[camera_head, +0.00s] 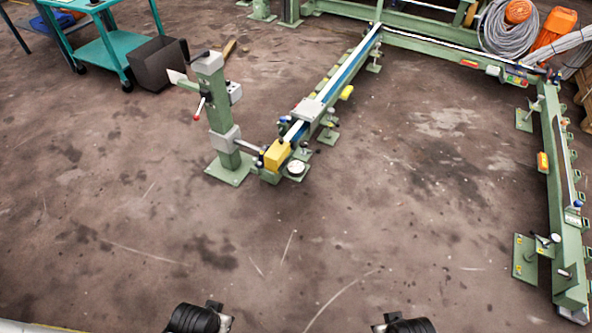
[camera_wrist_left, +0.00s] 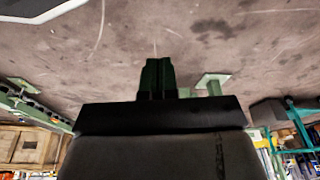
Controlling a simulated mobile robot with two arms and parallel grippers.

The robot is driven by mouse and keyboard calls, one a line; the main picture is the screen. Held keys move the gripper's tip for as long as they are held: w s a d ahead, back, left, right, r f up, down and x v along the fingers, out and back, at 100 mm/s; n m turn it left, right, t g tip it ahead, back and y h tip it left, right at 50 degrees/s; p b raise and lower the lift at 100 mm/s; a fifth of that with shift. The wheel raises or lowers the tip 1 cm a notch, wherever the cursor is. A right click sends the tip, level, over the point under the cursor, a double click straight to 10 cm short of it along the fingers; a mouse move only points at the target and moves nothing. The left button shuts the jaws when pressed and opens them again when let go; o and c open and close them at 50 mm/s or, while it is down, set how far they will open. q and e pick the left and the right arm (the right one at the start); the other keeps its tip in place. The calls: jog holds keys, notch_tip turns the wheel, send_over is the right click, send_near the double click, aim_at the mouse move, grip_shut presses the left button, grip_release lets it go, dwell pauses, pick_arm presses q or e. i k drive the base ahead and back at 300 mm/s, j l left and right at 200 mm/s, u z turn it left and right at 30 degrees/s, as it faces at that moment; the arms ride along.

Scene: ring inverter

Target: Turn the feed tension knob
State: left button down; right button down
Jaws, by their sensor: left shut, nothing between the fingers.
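I cannot pick out a labelled feed tension knob. A green post machine (camera_head: 218,115) stands at centre left, with a red-tipped lever (camera_head: 199,108) on its side. A long green rail (camera_head: 340,80) with a yellow block (camera_head: 277,154) at its near end runs away from it. A round white-faced part (camera_head: 295,169) sits by the block. My left gripper's dark fingers (camera_wrist_left: 158,75) are together and empty in the left wrist view. The black end of my left arm shows at the bottom of the head view, well short of the machine. My right arm's black end (camera_head: 405,324) is cut off there; its fingers are not clear.
A teal cart (camera_head: 105,50) and a dark bin (camera_head: 158,64) stand at upper left. Another green frame (camera_head: 560,190) runs along the right side. Cable coils (camera_head: 510,35) lie at upper right. The stained floor (camera_head: 300,250) between me and the post is clear.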

aim_at(303, 143)
jog(key=i+j+z, duration=0.25)
jog(key=i, duration=0.3)
jog(key=i+j+z, duration=0.25)
jog(key=i, duration=0.25)
jog(key=j, duration=0.1)
